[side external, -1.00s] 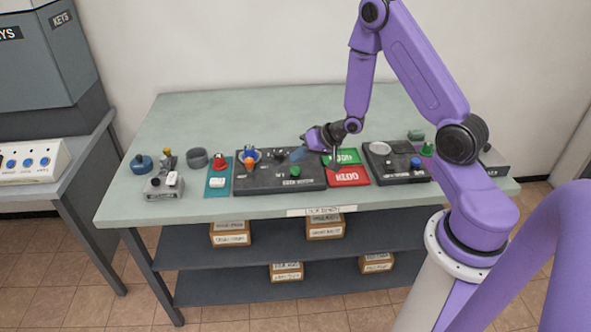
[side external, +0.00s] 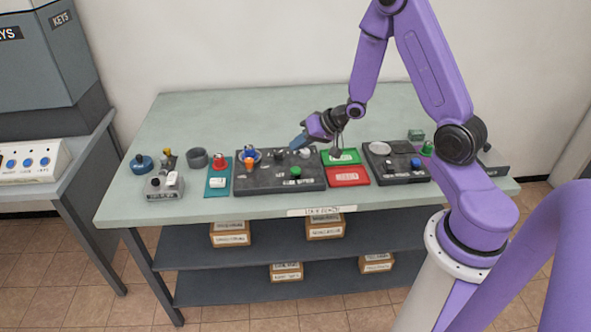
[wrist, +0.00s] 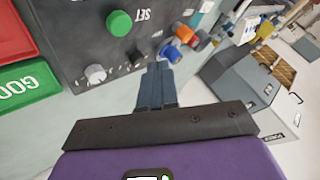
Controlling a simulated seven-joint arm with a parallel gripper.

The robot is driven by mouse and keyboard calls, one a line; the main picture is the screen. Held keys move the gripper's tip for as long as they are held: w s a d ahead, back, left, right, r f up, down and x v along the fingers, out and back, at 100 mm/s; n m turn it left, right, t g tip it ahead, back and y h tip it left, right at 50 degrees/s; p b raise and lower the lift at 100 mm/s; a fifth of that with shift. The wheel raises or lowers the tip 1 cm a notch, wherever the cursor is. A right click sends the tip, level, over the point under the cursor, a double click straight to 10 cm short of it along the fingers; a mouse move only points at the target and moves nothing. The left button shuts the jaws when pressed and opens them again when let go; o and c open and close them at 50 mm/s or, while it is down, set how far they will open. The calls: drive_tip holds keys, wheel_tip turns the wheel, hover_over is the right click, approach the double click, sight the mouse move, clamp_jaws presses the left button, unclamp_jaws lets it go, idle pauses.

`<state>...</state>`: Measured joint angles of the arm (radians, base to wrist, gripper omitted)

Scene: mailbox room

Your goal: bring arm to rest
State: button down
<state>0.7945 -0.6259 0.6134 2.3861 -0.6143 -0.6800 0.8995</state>
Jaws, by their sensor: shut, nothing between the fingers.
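My gripper (side external: 299,142) is raised over the bench, above the back right part of the dark control panel (side external: 260,180). Its fingers are shut together with nothing between them, and they point left. In the wrist view the shut fingers (wrist: 157,85) reach toward the edge of that panel (wrist: 72,20), apart from its knobs as far as I can tell. The panel carries a green knob (wrist: 119,22), a grey knob (wrist: 95,74) and small black knobs.
The bench (side external: 200,115) is clear at the back. Green (side external: 341,156) and red (side external: 347,176) trays lie right of the panel, with a second dark panel (side external: 395,175) beyond. Small items, including a grey ring (side external: 197,158), stand at left. Boxes (side external: 230,234) sit on the shelves below.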

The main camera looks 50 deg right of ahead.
drive_tip(key=s+a+r+n+g+h, duration=0.1)
drive_tip(key=s+a+r+n+g, duration=0.1)
drive_tip(key=s+a+r+n, duration=0.25)
drive_tip(key=s+a+r+n+g, duration=0.2)
drive_tip(key=s+a+n, duration=0.2)
drive_tip(key=s+a, duration=0.3)
drive_tip(key=s+a+r+n+g+h, duration=0.1)
drive_tip(key=s+r+n+g, duration=0.1)
drive_tip(key=s, duration=0.8)
drive_tip(key=s+a+r+n+g, duration=0.1)
drive_tip(key=s+r+n+g, duration=0.1)
drive_tip(key=s+r+n, duration=0.2)
drive_tip(key=s+n, duration=0.3)
drive_tip(key=s, duration=0.3)
drive_tip(key=shift+a+r+h, duration=0.2)
drive_tip(key=shift+a+h, duration=0.1)
drive_tip(key=shift+h, duration=0.1)
drive_tip(key=shift+w, duration=0.1)
